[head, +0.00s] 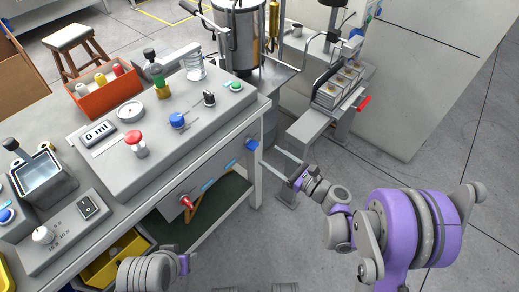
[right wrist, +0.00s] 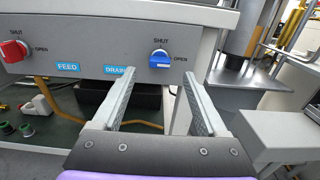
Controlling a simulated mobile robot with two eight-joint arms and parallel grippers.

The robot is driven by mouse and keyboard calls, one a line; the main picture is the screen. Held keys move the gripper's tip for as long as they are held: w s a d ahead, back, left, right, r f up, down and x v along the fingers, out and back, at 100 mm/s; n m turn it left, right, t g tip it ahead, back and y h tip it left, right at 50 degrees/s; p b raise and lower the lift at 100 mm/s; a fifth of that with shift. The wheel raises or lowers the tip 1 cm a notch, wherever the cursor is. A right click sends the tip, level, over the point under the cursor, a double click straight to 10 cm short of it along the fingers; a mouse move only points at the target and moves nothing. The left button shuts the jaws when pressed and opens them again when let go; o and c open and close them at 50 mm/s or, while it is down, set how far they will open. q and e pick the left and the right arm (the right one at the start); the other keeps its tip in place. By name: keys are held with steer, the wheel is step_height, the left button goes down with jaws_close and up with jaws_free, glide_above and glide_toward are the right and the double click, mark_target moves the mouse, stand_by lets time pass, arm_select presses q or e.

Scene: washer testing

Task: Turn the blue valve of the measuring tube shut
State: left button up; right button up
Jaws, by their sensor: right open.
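The blue valve (head: 252,144) is on the front panel of the bench, near its right end. In the right wrist view the blue valve (right wrist: 160,59) has "SHUT" printed above it, "OPEN" to its right and a "DRAIN" label to its left. I cannot tell clearly which mark its handle points to. My right gripper (head: 271,157) is open and empty just in front of the panel, to the right of and below the valve. In the right wrist view the valve shows ahead, slightly above the two fingertips (right wrist: 156,76), with a gap.
A red valve (right wrist: 13,50) sits further left on the panel beside the "FEED" label. The bench top (head: 110,197) carries a console with a blue knob (head: 178,120), a red button and a "0 ml" display. A grey stand (head: 318,130) is close right of my right gripper.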

mark_target(256, 147)
steer(key=x, duration=0.6)
jaws_close()
stand_by(0.3)
